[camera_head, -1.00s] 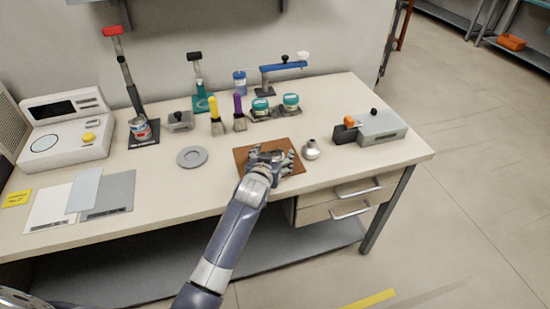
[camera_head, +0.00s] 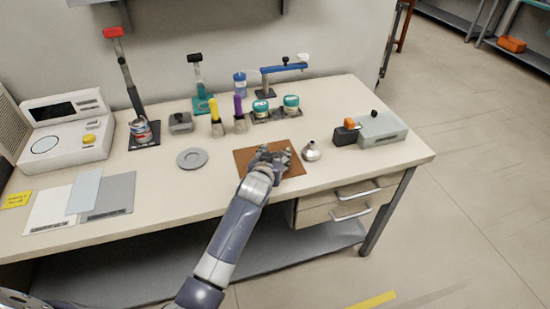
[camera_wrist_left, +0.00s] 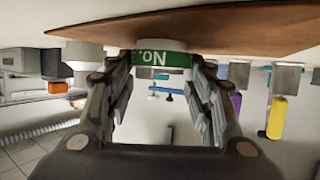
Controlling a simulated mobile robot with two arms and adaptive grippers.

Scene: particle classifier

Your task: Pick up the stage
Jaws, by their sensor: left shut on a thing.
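My left gripper (camera_head: 274,154) reaches over the brown mat (camera_head: 243,165) at the front of the bench.
A small metal flask (camera_head: 311,152) stands just right of the mat. Further right is a grey box device (camera_head: 381,129). A grey round dish (camera_head: 192,158) lies left of the mat. Two jars (camera_head: 291,104) and brushes (camera_head: 239,115) stand behind.

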